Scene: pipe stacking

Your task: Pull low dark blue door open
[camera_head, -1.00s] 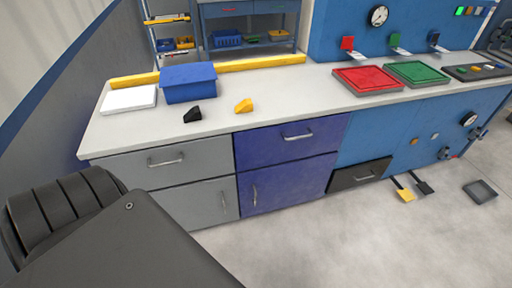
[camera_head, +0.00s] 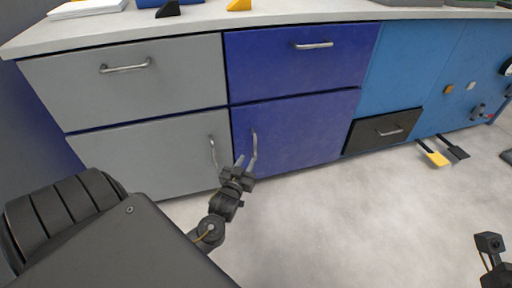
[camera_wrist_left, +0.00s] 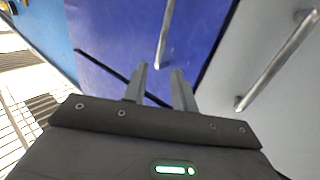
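The low dark blue door (camera_head: 305,132) is below the dark blue drawer and looks shut, flush with the cabinet front. Its upright metal door handle (camera_head: 254,150) is near the door's left edge. My left gripper (camera_head: 244,164) is at the handle's lower part, fingers pointing up toward it. In the left wrist view the two fingers (camera_wrist_left: 160,75) are apart and empty, and the handle's end (camera_wrist_left: 163,40) lies just beyond and between their tips. I cannot tell whether they touch it. My right gripper (camera_head: 489,243) is at the lower right edge, far from the door; its fingers are unclear.
A grey door with its own upright handle (camera_head: 213,152) is close on the left. The dark blue drawer (camera_head: 300,58) is above. A black drawer (camera_head: 382,130) and yellow pedal (camera_head: 433,154) are to the right. The floor (camera_head: 330,225) before the door is clear.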

